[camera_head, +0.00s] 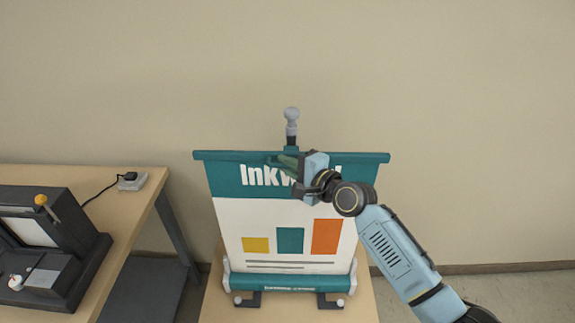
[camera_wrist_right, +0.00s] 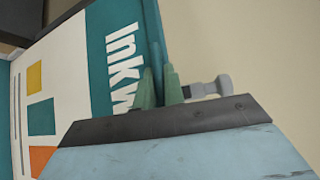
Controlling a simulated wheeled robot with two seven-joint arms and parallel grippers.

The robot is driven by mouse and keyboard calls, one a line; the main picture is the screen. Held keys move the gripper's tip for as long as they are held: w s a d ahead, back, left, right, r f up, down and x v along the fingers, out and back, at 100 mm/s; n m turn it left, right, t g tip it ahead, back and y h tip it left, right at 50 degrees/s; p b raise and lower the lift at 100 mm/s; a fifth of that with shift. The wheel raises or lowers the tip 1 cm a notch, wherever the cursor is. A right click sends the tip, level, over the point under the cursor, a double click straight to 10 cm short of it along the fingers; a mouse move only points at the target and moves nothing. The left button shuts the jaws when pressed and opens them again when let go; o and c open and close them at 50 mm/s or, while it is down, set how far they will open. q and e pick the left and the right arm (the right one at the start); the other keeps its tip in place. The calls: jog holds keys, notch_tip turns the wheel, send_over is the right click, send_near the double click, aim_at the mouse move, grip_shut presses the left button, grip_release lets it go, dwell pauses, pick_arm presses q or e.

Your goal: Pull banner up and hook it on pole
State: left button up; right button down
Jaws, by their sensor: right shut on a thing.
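The banner (camera_head: 225,215) is pulled up out of its teal base (camera_head: 290,283) and stands spread and roughly level. It has a teal header, white lettering and coloured blocks, and also shows in the right wrist view (camera_wrist_right: 70,55). Its teal top bar (camera_head: 350,157) runs across the top. The grey pole (camera_head: 291,118) with a round knob rises just above the bar's middle; its knob also shows in the right wrist view (camera_wrist_right: 222,85). My right gripper (camera_head: 284,163) is shut on the top bar near its middle. Whether the bar is hooked on the pole cannot be told. My left gripper is out of view.
The banner base stands on a small wooden table (camera_head: 212,305). At left, a wooden bench (camera_head: 85,180) carries a dark laminator machine (camera_head: 85,240) and a power socket (camera_head: 132,182) with a cable. The plain wall behind and the space at right are clear.

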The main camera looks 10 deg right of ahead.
jog(key=shift+r, duration=0.25)
jog(key=c, duration=1.5)
grip_release()
jog(key=shift+w+f, duration=0.1)
jog(key=v, duration=1.3)
jog(key=shift+s, duration=0.2)
jog(key=shift+d+f+b, duration=0.1)
jog(key=shift+d+b, duration=0.05)
jog(key=shift+b, duration=0.15)
